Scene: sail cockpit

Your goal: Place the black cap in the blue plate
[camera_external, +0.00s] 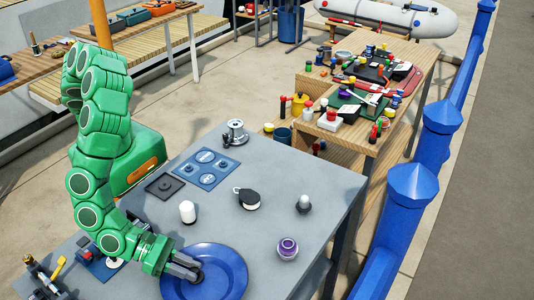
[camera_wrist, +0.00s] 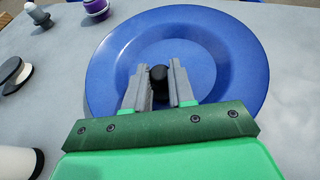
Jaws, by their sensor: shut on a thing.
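The blue plate (camera_external: 226,266) lies near the front of the grey table in the external view, and fills much of the wrist view (camera_wrist: 226,45). My gripper (camera_external: 192,266) is over the left part of the plate. In the wrist view its two grey fingers (camera_wrist: 159,86) are closed around the black cap (camera_wrist: 158,73), a small dark rounded piece seen between the fingertips. The cap is above or inside the plate; I cannot tell whether it touches the plate's surface. The cap is hidden or too small to make out in the external view.
On the table stand a white rounded piece (camera_external: 187,212), a black and white round block (camera_external: 249,199), a grey knobbed piece (camera_external: 303,204) and a purple piece (camera_external: 287,248). A blue panel (camera_external: 206,168) and a dark tray (camera_external: 165,187) lie farther back. The table's middle right is mostly clear.

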